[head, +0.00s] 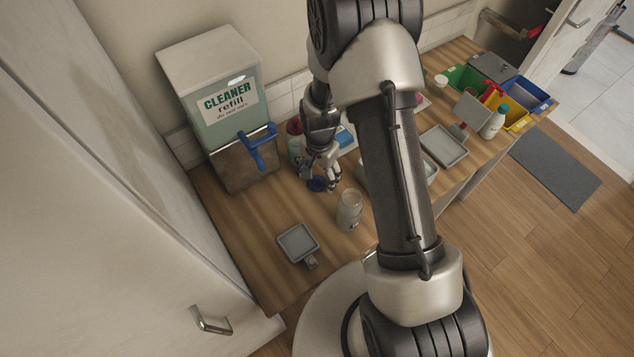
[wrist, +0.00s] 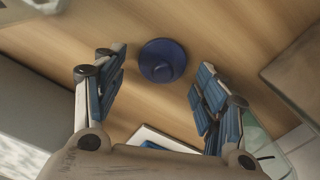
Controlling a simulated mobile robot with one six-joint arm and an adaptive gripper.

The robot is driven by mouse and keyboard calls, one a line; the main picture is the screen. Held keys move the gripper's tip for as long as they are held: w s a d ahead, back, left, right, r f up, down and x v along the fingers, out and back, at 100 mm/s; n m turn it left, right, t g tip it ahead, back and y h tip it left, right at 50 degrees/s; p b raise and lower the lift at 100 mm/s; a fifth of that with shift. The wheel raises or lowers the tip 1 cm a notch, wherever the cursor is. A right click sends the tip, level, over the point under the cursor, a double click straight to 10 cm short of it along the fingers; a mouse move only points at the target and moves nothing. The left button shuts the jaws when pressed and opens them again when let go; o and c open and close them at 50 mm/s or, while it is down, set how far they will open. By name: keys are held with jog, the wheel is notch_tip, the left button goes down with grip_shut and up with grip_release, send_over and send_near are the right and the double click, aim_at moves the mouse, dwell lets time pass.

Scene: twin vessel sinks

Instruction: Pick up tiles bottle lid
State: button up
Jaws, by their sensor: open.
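A round dark blue lid (head: 317,184) lies on the wooden counter, below and just left of my gripper's fingers in the head view. In the wrist view the lid (wrist: 162,60) is a blue disc with a raised middle, seen in the gap between the two fingers. My gripper (head: 325,178) points down at the counter; in the wrist view its fingers (wrist: 160,75) are spread apart, with nothing between them touching the lid. A clear open jar (head: 349,208) stands nearby. I cannot tell which bottle is the tiles one.
A cleaner refill dispenser (head: 225,110) with a blue tap stands behind left. A red-topped bottle (head: 294,140) is close behind my gripper. Coloured bins (head: 515,118) are far right. Counter left of the lid is clear.

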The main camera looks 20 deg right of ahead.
jog(key=shift+f, duration=0.1)
jog(key=shift+c, duration=0.2)
jog(key=c, duration=0.7)
